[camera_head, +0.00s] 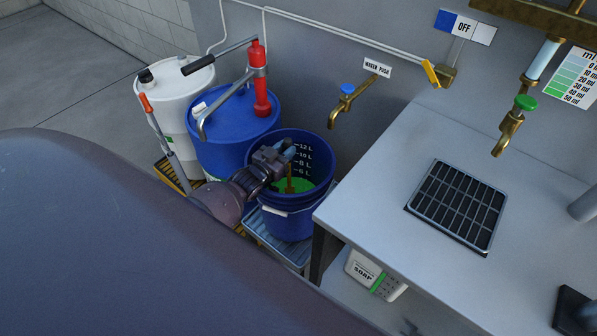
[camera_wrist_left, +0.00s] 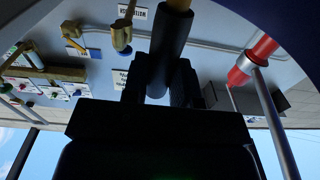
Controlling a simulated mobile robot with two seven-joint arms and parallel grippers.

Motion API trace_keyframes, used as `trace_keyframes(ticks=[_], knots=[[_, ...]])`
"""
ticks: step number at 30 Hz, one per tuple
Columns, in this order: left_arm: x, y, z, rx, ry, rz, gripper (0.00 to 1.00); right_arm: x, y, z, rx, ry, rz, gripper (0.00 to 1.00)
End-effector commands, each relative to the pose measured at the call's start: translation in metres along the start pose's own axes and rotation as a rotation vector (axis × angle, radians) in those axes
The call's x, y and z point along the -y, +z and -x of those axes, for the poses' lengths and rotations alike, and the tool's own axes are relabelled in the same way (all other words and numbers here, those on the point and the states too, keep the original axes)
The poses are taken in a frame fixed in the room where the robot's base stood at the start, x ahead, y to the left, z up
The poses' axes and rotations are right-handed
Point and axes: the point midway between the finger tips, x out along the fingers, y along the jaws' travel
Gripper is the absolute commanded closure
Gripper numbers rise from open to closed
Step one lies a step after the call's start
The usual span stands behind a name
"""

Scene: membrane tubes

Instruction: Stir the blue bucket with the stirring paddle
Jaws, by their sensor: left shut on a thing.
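The blue bucket (camera_head: 324,150) stands upright in the head view, left of the grey bench, with bright green contents (camera_head: 305,186) and a white litre scale on its inner wall. My left gripper (camera_head: 284,156) is over the bucket's left part, at rim height. It is shut on the stirring paddle, whose brown lower part (camera_head: 289,184) reaches down into the green contents. In the left wrist view the paddle's dark handle (camera_wrist_left: 171,48) sits between the black fingers. The paddle's lower end is hidden in the contents. My right gripper is in neither view.
A blue drum (camera_head: 225,145) with a red hand pump (camera_head: 261,85) stands close behind-left, beside a white drum (camera_head: 170,95). A brass tap (camera_head: 341,105) is on the wall behind the bucket. The bench (camera_head: 400,150) with a black grate (camera_head: 457,205) is close on the right.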

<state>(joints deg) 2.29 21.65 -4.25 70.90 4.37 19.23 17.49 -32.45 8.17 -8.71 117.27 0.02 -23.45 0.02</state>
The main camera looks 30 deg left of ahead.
Motion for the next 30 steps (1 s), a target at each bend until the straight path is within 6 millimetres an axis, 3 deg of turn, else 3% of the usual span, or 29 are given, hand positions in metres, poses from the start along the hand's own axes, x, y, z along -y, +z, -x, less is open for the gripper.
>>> trace_keyframes(ticks=[3, 9, 21, 30], knots=[[-0.011, -0.003, 0.004, -0.002, 0.000, 0.003, 1.00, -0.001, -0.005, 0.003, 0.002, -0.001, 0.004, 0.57], [-0.014, -0.001, 0.006, -0.001, 0.000, 0.000, 1.00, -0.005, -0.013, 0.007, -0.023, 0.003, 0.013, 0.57], [-0.040, 0.000, -0.005, -0.002, 0.000, 0.002, 1.00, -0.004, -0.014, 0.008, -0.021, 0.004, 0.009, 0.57], [-0.042, 0.000, -0.005, -0.001, 0.000, 0.001, 1.00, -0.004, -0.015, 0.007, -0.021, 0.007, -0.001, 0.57]])
